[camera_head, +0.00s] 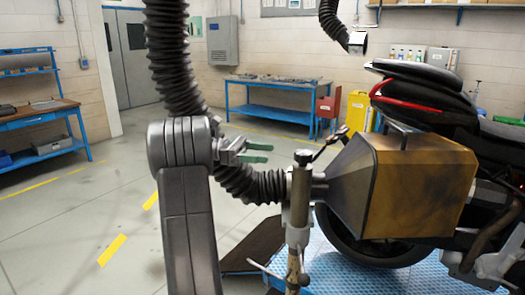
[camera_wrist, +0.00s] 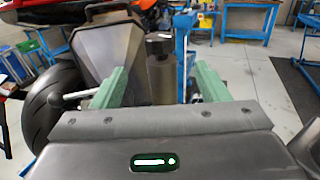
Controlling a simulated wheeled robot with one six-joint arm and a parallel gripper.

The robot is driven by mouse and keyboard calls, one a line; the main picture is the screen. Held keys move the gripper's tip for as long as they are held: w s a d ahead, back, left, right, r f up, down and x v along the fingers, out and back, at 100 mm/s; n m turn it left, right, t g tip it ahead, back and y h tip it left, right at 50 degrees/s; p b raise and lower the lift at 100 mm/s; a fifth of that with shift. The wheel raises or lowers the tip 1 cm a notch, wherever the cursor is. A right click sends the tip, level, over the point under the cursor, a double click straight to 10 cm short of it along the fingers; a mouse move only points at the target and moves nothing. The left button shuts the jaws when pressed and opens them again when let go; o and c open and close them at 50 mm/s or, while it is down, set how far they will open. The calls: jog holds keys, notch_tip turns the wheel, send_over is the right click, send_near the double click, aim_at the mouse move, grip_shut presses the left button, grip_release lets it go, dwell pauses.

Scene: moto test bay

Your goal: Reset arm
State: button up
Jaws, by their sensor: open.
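My gripper (camera_head: 268,153) is at the end of my grey arm, left of centre in the head view. Its two green fingers are apart, with nothing held between them. In the wrist view, my gripper (camera_wrist: 160,78) also shows its green fingers spread wide. A metal post and a boxy metal hood (camera_wrist: 105,43) appear beyond the fingers there. In the head view, the gripper is left of the brownish hood (camera_head: 415,180) and above the bent black hose. I cannot tell the exact gap to the hose or post.
A motorcycle (camera_head: 430,95) stands at right on a blue platform (camera_head: 350,268). A metal post (camera_head: 300,205) supports the hood. A black hose (camera_head: 172,55) hangs behind my arm. A blue workbench (camera_head: 265,98) stands at the back. The floor at left is clear.

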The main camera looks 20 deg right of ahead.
aim_at(310, 156)
jog(key=shift+d+f+b, duration=0.1)
jog(key=shift+b, duration=0.2)
jog(key=b+x, duration=0.5)
jog(key=x, duration=0.8)
jog(key=shift+s+d, duration=0.15)
jog(key=shift+d, duration=0.1)
